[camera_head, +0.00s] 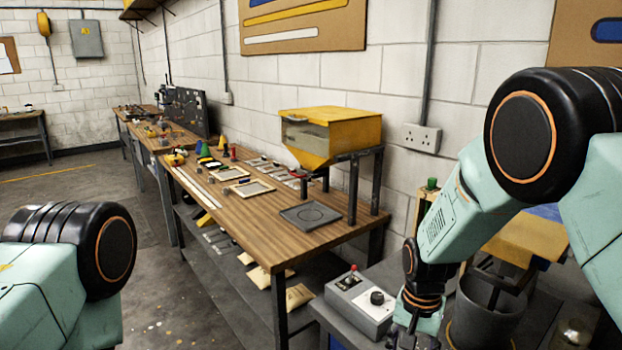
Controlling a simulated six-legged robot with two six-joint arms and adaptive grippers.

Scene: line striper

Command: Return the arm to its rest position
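My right arm comes in from the right, bent at a large black joint, and reaches down to the front right. Its wrist and gripper (412,338) are at the bottom edge, beside a grey control box (352,302). The fingertips are cut off by the frame, so I cannot tell whether they are open or hold anything. My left arm shows only as a black and mint joint at the lower left. My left gripper is out of view.
A long wooden bench (245,222) runs along the wall, with a yellow hopper (335,128) on a dark stand and a grey plate (311,215). A grey pot (488,312) stands right of my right wrist. Open floor (165,290) lies left of the bench.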

